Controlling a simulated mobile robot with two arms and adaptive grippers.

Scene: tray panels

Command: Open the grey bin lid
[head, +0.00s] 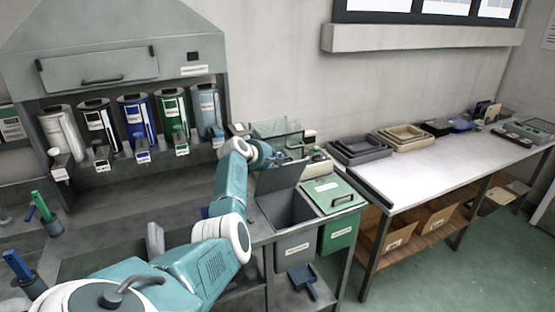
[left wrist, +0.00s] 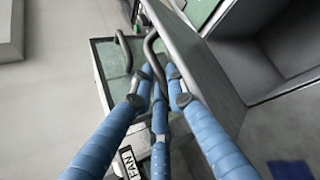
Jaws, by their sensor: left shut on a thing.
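The grey bin (head: 296,246) stands in the counter, left of the green bin. Its grey lid (head: 281,178) is tilted up at the back edge, and the dark inside of the bin shows from above. My left gripper (head: 279,158) is behind the top of the raised lid. In the left wrist view the blue fingers of my left gripper (left wrist: 158,84) are shut on the lid's dark bar handle (left wrist: 152,48). The lid (left wrist: 198,65) also shows there as a grey panel, with the open bin (left wrist: 268,70) to its right. My right gripper is not in view.
The green bin's lid (head: 334,193) is shut, with a handle on top. A glass-topped box (head: 277,129) stands behind the raised lid. A white table (head: 440,160) with trays (head: 360,150) is at the right. Several coloured dispensers (head: 135,120) stand at the left.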

